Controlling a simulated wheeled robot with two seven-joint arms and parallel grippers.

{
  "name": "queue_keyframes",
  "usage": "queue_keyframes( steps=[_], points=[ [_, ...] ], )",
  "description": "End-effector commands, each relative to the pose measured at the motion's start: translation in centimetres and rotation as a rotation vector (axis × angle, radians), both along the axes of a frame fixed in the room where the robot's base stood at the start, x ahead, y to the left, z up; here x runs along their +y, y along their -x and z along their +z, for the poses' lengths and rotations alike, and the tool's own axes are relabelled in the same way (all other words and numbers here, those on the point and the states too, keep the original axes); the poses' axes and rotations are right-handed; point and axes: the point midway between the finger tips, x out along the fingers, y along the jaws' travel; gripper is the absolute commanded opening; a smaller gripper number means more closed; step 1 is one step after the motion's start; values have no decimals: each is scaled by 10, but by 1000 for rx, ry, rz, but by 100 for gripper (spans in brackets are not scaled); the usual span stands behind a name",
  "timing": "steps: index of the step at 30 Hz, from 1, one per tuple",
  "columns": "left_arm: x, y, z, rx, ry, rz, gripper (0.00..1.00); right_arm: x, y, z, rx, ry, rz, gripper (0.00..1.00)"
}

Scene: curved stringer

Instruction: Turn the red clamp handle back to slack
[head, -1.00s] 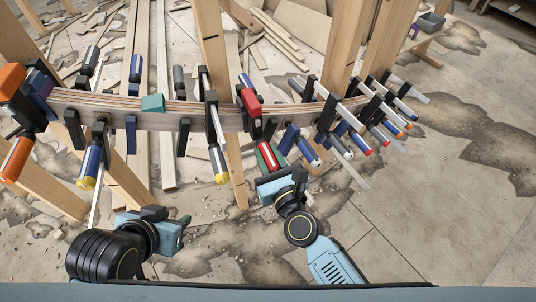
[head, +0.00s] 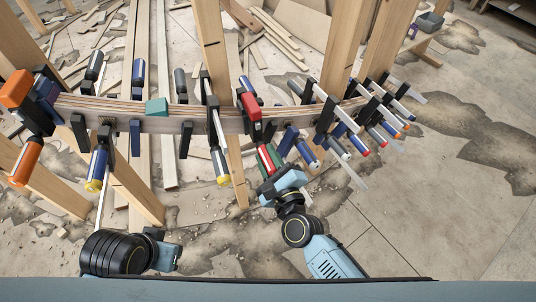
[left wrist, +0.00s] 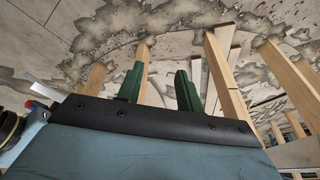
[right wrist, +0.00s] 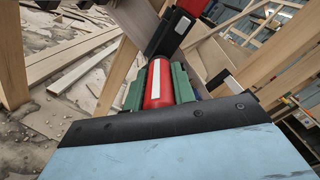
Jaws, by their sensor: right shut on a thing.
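My right gripper (head: 270,168) is shut on this handle. In the right wrist view the red handle (right wrist: 160,84) stands between the two green fingers, with the white stripe facing the camera. The clamp's red and black body (right wrist: 180,20) is above it. My left gripper (head: 166,256) is low at the left, away from the beam. Its green fingers (left wrist: 158,88) are apart and empty in the left wrist view.
Several other clamps crowd the beam, with blue-handled ones (head: 287,142) close to the right of the red handle. An orange clamp (head: 17,90) is at the far left. Wooden posts (head: 212,50) stand behind the beam. Floor at lower right is clear.

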Motion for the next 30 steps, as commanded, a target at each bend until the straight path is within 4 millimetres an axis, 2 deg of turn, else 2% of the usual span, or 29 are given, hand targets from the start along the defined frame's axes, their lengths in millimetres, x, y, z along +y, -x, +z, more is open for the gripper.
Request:
queue_keyframes(
  steps=[16,30],
  points=[
    [18,-6,-54,32,-37,-3,36,0,0,1,-201,481,0,3],
    [40,2,-102,60,-69,-1,36,0,0,1,-374,892,-1,3]
  ],
)
